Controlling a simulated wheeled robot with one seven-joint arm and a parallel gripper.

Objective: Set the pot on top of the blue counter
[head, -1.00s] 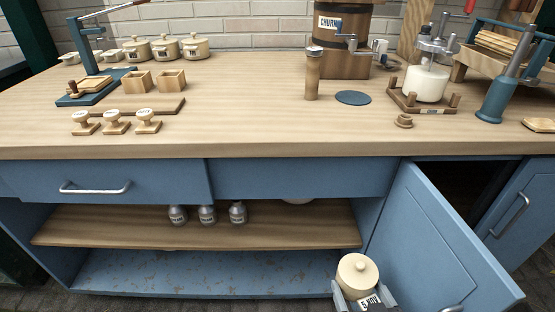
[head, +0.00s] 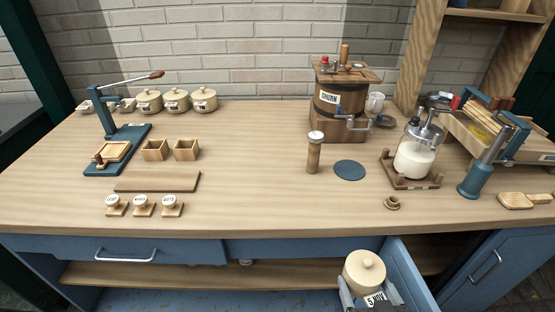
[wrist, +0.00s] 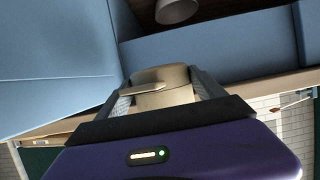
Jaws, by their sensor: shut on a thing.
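A cream lidded pot (head: 364,272) with a round knob is held in my gripper (head: 372,300), low in front of the counter. A label partly reading "5" shows on the pot's near side. My gripper (wrist: 165,95) is shut on the pot (wrist: 160,88), with a finger on each side of it in the wrist view. The blue counter has a light wooden top (head: 250,190). The pot is below the level of the top and in front of its edge, beside the open blue door (head: 412,280).
Three similar pots (head: 176,100) stand at the back left. A wooden churn (head: 345,100), a blue disc (head: 349,170), a milk jar (head: 415,155) and stamps (head: 143,206) stand on the top. The front middle of the top is clear. An open door stands right of the pot.

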